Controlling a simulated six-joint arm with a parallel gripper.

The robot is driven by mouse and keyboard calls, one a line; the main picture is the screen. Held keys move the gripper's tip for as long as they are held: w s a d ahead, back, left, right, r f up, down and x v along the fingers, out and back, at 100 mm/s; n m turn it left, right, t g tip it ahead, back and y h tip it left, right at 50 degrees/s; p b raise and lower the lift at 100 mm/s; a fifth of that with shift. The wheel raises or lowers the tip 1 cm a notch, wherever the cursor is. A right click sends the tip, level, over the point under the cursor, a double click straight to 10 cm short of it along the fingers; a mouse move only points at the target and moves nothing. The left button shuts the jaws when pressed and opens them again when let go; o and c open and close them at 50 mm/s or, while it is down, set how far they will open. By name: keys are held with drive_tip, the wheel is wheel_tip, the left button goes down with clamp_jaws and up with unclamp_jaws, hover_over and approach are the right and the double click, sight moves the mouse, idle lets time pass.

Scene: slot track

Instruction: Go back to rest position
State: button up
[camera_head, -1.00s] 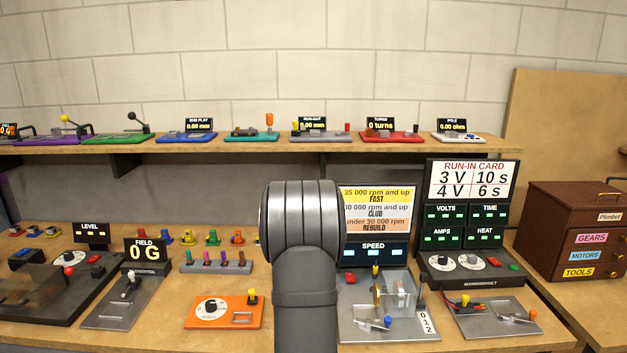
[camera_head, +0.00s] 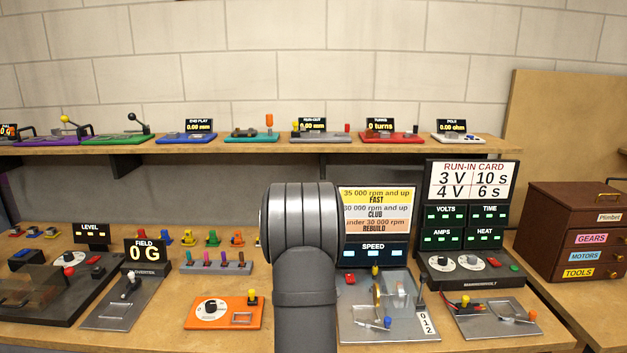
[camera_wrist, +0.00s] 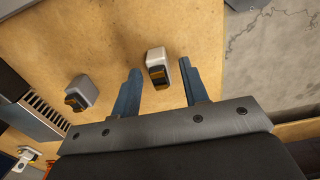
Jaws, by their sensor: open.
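My gripper (camera_wrist: 160,90) shows in the wrist view with its two blue fingers spread apart. The fingers are open and empty. A small pale grey block with a dark and orange end (camera_wrist: 158,68) lies on the wooden surface, seen between the fingertips; I cannot tell how far below them it is. A second, similar grey block (camera_wrist: 82,92) lies to the left, outside the fingers. In the head view my dark grey arm stands upright in the middle front, and the gripper itself does not show there.
The wooden bench (camera_head: 212,283) holds an orange dial box (camera_head: 222,311), a field meter (camera_head: 145,252), a speed display (camera_head: 373,253) and the run-in card panel (camera_head: 472,180). A drawer cabinet (camera_head: 565,238) stands right. The back shelf (camera_head: 270,145) carries several small gauges. Concrete floor (camera_wrist: 275,60) shows beyond the bench edge.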

wheel_tip(320, 180, up, 13)
wheel_tip(320, 180, down, 13)
wheel_tip(320, 180, up, 5)
drive_tip(key=shift+f, duration=0.2)
drive_tip(key=s+d+r, duration=0.6)
drive_tip(key=d+r, duration=0.1)
drive_tip(key=d, duration=0.4)
drive_tip(key=w+a, duration=0.3)
drive_tip(key=a, duration=0.5)
drive_tip(key=w+a, duration=0.3)
drive_tip(key=a, duration=0.6)
drive_tip(key=w+a+f, duration=0.1)
drive_tip(key=a+f, duration=0.1)
drive_tip(key=a, duration=0.2)
drive_tip(key=w+a+f, duration=0.1)
drive_tip(key=a+f, duration=0.2)
drive_tip(key=a, duration=0.1)
drive_tip(key=w+a+f, duration=0.1)
drive_tip(key=a+f, duration=0.1)
drive_tip(key=a, duration=0.2)
drive_tip(key=shift+f, duration=0.25)
drive_tip(key=shift+d+f, duration=0.1)
drive_tip(key=shift+f, duration=0.55)
